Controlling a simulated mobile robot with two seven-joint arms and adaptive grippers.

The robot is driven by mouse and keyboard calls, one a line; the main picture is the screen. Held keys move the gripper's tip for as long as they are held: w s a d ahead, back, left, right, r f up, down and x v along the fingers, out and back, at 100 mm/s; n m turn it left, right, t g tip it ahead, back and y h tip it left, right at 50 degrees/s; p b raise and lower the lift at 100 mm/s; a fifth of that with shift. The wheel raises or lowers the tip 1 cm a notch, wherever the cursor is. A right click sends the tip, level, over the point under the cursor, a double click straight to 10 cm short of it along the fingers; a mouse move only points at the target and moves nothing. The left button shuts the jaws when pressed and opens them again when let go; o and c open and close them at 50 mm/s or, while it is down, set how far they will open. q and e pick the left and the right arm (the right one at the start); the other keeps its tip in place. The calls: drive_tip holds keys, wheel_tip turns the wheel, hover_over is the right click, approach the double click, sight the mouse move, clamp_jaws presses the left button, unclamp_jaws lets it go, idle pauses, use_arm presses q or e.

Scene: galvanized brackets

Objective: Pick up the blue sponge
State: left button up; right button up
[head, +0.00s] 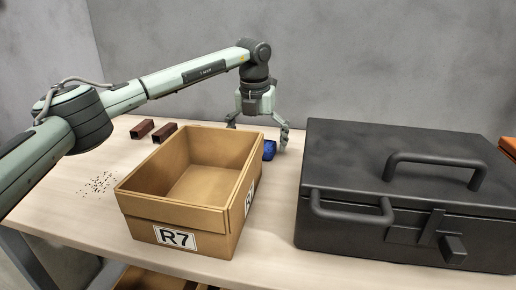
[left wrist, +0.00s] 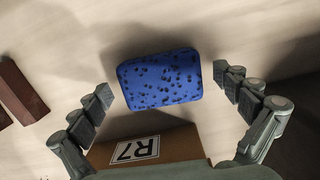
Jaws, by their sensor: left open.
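The blue sponge (head: 269,150) lies on the table behind the cardboard box and beside the black case, partly hidden by the box in the head view. In the left wrist view the sponge (left wrist: 160,79) shows whole, blue with dark pores. My left gripper (head: 258,134) points down above the sponge, its fingers spread. In the left wrist view the open fingers of my left gripper (left wrist: 162,84) stand to either side of the sponge, with gaps on both sides. My right gripper is not in view.
The open, empty-looking cardboard box (head: 180,236) marked R7 stands just in front of the sponge. The large black case (head: 345,150) stands close to its right. Two reddish-brown blocks (head: 164,132) lie behind the box at left. Small dark specks (head: 98,184) lie on the table (head: 75,215).

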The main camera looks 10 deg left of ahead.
use_arm(q)
drive_tip(key=shift+c, duration=0.5)
drive_tip(key=c, duration=1)
drive_tip(key=shift+r, duration=0.1)
wheel_tip(320, 180, up, 10)
drive_tip(key=shift+f, duration=0.1)
